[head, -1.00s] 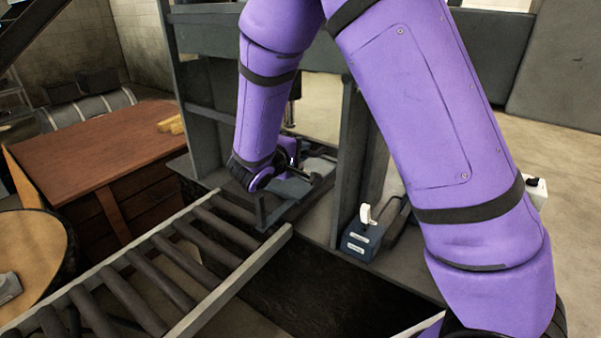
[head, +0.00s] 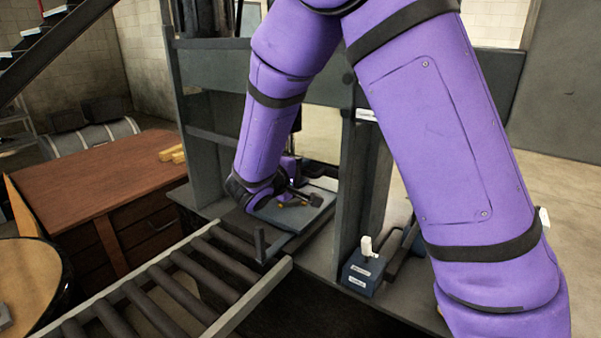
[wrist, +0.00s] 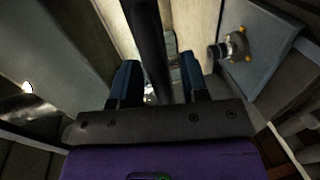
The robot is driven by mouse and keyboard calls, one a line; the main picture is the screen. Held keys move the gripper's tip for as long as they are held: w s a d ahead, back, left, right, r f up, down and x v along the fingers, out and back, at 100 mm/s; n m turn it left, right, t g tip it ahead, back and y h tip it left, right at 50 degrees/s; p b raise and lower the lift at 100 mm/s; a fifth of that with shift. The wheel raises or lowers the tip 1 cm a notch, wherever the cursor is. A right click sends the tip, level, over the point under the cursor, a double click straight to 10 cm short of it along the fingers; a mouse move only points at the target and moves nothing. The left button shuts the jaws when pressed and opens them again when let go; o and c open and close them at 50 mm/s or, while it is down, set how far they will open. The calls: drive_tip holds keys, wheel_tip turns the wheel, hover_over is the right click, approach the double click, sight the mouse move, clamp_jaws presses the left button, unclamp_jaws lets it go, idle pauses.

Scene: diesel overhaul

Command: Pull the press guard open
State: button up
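The grey press frame (head: 215,66) stands ahead, with its right upright (head: 352,185) beside my arm. I cannot pick out a guard panel with certainty. A dark vertical bar (wrist: 148,40) runs between the two blue fingers of my gripper (wrist: 160,82) in the wrist view. The fingers are apart, with a visible gap on the bar's right; I cannot tell whether either touches it. In the head view my forearm hides most of the gripper, which is low inside the press. A blue-grey plate (head: 312,212) with brass-coloured pieces lies just right of it.
A roller conveyor (head: 165,285) runs from the press to the lower left, with a short dark post (head: 260,245) near its end. A blue box with a white lever (head: 364,268) sits by the right upright. A wooden desk (head: 90,175) stands left.

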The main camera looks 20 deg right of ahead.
drive_tip(key=v, duration=1)
drive_tip(key=shift+s+a, duration=0.2)
drive_tip(key=shift+a, duration=0.15)
drive_tip(key=shift+r, duration=0.1)
drive_tip(key=s+d+r+m+g+y, duration=0.2)
drive_tip(key=s+d+r+g, duration=0.15)
drive_tip(key=s+d, duration=0.3)
drive_tip(key=s+d+r+m+g+y, duration=0.25)
drive_tip(key=s+d+g, duration=0.2)
drive_tip(key=d, duration=0.25)
drive_tip(key=s+r+m+t+y, duration=0.1)
drive_tip(key=s+r+t+y, duration=0.1)
drive_tip(key=s, duration=0.5)
drive_tip(key=s+r+m+t+y, duration=0.1)
drive_tip(key=s+r+t+y, duration=0.1)
drive_tip(key=s+r+y, duration=0.2)
drive_tip(key=s+y, duration=0.2)
drive_tip(key=s, duration=0.1)
drive_tip(key=shift+s+d+t, duration=0.15)
drive_tip(key=shift+s+t, duration=0.15)
drive_tip(key=shift+s, duration=0.05)
